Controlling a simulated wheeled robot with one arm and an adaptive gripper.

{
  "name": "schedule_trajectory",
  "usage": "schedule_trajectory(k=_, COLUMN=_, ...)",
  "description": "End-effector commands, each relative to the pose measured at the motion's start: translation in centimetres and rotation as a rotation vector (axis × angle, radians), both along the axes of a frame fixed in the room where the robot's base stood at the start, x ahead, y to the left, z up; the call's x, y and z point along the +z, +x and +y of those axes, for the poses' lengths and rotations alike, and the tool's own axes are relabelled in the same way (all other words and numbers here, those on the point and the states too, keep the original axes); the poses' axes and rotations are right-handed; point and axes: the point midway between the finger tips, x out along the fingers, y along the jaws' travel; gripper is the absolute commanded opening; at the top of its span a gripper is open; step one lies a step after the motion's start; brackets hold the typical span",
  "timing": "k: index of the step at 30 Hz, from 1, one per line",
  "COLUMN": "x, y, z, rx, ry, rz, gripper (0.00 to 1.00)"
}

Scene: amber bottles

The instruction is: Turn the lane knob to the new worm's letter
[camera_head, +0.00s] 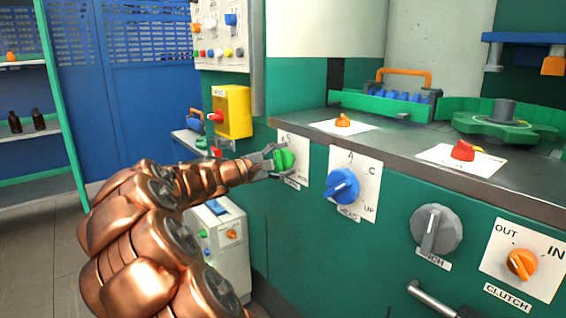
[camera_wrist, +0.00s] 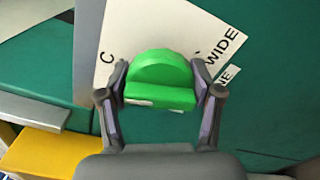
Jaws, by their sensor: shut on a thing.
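The green knob (camera_head: 284,160) sits on a white card on the green machine front, in the head view. My gripper (camera_head: 266,162) is at the knob, its two fingers shut on the knob's sides. In the wrist view the green knob (camera_wrist: 160,80) shows between the fingertips of my gripper (camera_wrist: 160,95). Its raised grip bar lies nearly level across that picture. The card (camera_wrist: 190,30) shows a "C" at left and "WIDE" at right. A small label (camera_wrist: 222,85) beside it ends in "NE"; its start is hidden by a finger. Other markings are partly covered.
A blue knob (camera_head: 342,187) on a card with A, C and UP is close to the right. A grey knob (camera_head: 436,229) and an orange clutch knob (camera_head: 522,264) follow. A yellow box (camera_head: 232,112) with a red button juts out behind my gripper.

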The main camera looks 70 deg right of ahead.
Motion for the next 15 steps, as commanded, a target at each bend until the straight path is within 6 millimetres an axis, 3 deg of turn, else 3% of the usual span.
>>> schedule_trajectory(k=5, x=0.0, y=0.0, z=-0.01, rx=0.001, ry=0.001, rz=0.001, gripper=0.3)
schedule_trajectory(k=6, x=0.0, y=0.0, z=-0.01, rx=0.001, ry=0.001, rz=0.001, gripper=0.66)
schedule_trajectory(k=13, x=0.0, y=0.0, z=-0.01, rx=0.0, ry=0.0, rz=0.001, gripper=0.9)
schedule_trajectory(k=15, x=0.0, y=0.0, z=-0.01, rx=0.001, ry=0.001, rz=0.001, gripper=0.9)
